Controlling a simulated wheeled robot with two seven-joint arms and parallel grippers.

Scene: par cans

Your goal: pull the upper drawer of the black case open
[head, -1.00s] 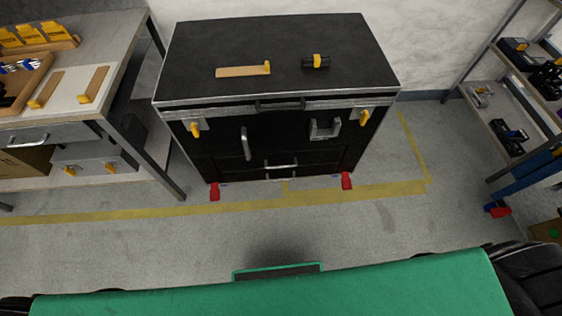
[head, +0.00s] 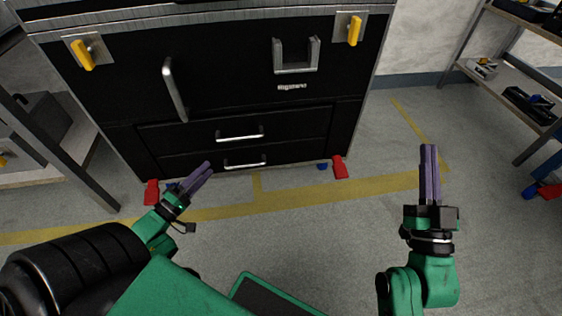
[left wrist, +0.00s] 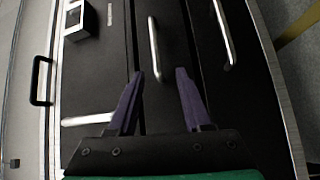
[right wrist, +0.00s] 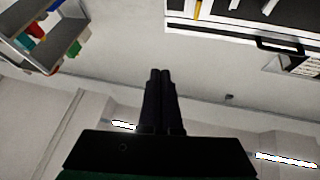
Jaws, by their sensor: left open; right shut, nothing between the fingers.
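The black case (head: 225,75) stands ahead in the head view. Its upper drawer (head: 290,121) looks shut and has a silver bar handle (head: 239,136). My left gripper (head: 207,167) is open and empty, low in front of the drawers. In the left wrist view the case appears turned sideways, and the upper drawer's handle (left wrist: 154,48) shows partly between the left fingertips (left wrist: 160,72). I cannot tell how much depth separates them. My right gripper (head: 429,147) is shut and empty, raised to the right of the case; its closed fingers (right wrist: 161,73) show in the right wrist view.
Below is a lower drawer handle (head: 245,163). A tall bar handle (head: 175,89) and a grey bracket (head: 296,58) are on the front above. Red feet (head: 340,167) stick out at the base. A bench leg (head: 65,160) stands left, a shelf (head: 510,75) right.

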